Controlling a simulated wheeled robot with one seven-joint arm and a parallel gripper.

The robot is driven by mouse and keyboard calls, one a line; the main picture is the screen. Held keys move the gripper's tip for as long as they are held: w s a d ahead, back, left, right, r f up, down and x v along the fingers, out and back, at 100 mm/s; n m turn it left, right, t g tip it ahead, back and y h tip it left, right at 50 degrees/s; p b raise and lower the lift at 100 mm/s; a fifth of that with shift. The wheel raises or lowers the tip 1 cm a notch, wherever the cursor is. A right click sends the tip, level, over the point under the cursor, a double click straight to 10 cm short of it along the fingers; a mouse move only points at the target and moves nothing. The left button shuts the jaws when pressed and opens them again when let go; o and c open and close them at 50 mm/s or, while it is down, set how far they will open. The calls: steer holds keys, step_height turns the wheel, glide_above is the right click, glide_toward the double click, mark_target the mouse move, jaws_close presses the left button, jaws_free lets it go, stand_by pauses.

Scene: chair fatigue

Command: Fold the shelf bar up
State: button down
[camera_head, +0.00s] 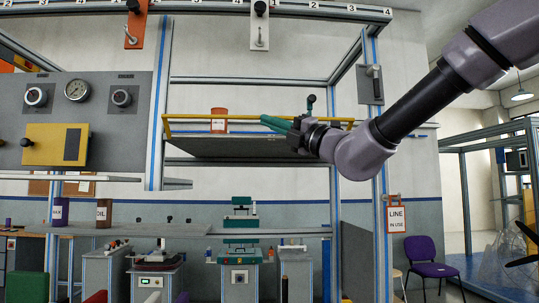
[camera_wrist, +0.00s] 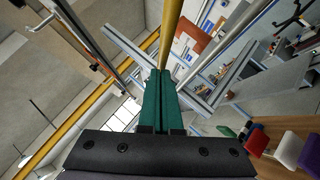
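The yellow shelf bar (camera_head: 190,117) runs along the shelf (camera_head: 225,147) in the metal frame and appears level. My gripper (camera_head: 266,121) is at the bar's right half, with its green fingers pointing left along it. In the wrist view the two green fingers (camera_wrist: 161,72) lie side by side with only a thin dark line between them. The yellow bar (camera_wrist: 170,30) extends away from just beyond the fingertips. No bar shows between the fingers; whether they touch it is unclear.
An orange-brown container (camera_head: 219,121) stands on the shelf behind the bar. A gauge panel (camera_head: 75,120) is at left, and a frame upright (camera_head: 157,105) is left of the shelf. A right upright (camera_head: 378,200) stands below my arm. A purple chair (camera_head: 430,262) is at lower right.

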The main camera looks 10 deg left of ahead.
steer(key=w+a+r+m+h, duration=0.1)
steer(key=w+r+m+h, duration=0.3)
steer(key=r+m, duration=0.1)
stand_by(0.7)
steer(key=shift+w, duration=0.15)
stand_by(0.5)
